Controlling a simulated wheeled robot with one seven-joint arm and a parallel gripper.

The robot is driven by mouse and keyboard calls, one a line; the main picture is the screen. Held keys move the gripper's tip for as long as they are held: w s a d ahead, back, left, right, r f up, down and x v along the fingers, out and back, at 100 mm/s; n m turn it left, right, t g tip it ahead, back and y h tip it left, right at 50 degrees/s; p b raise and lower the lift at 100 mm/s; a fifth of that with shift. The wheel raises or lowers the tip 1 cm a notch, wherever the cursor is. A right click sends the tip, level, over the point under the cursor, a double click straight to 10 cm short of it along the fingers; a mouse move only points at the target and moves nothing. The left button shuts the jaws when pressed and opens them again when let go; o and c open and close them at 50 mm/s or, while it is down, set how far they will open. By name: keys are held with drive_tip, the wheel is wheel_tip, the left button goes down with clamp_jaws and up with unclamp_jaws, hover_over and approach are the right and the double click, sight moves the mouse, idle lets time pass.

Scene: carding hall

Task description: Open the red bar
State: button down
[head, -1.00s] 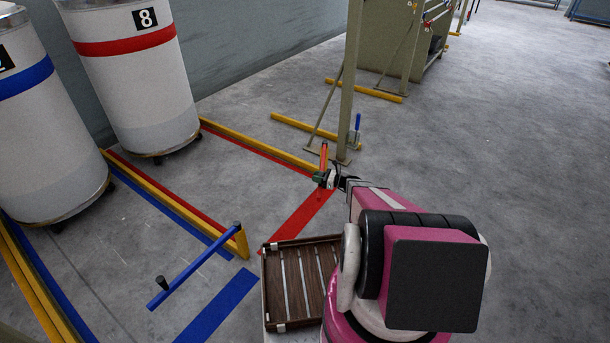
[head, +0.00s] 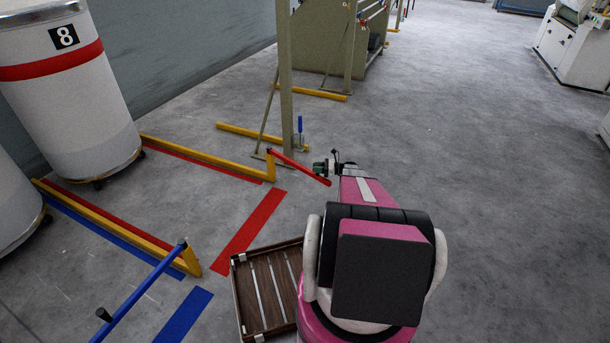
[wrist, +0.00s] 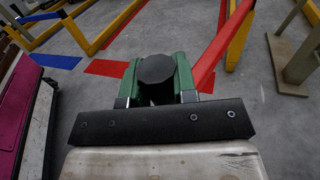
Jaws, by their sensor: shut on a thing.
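The red bar (head: 300,167) is hinged on a yellow post (head: 270,165) at the end of a yellow floor rail. It slants out to the right over bare floor, at an angle to the red floor stripe (head: 250,228). My gripper (head: 326,169) is at the bar's free end. In the wrist view, its green fingers (wrist: 157,80) are shut around the black knob (wrist: 157,69) at that end. The red bar (wrist: 222,45) runs from there up and right to its yellow post.
A white can (head: 75,95) numbered 8 stands between yellow rails. A green-grey upright (head: 286,80) stands behind the red bar. Floor to the right is open.

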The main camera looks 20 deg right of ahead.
drive_tip(key=w+d+n+g, duration=0.1)
drive_tip(key=w+d+g, duration=0.1)
drive_tip(key=d, duration=0.3)
drive_tip(key=shift+w+d+n+y, duration=0.3)
drive_tip(key=shift+w+y, duration=0.1)
drive_tip(key=shift+w, duration=0.3)
drive_tip(key=c, duration=0.9)
unclamp_jaws()
drive_tip(key=shift+w, duration=0.1)
drive_tip(key=v, duration=1)
drive_tip(key=shift+d, duration=0.4)
drive_tip(key=shift+r, duration=0.1)
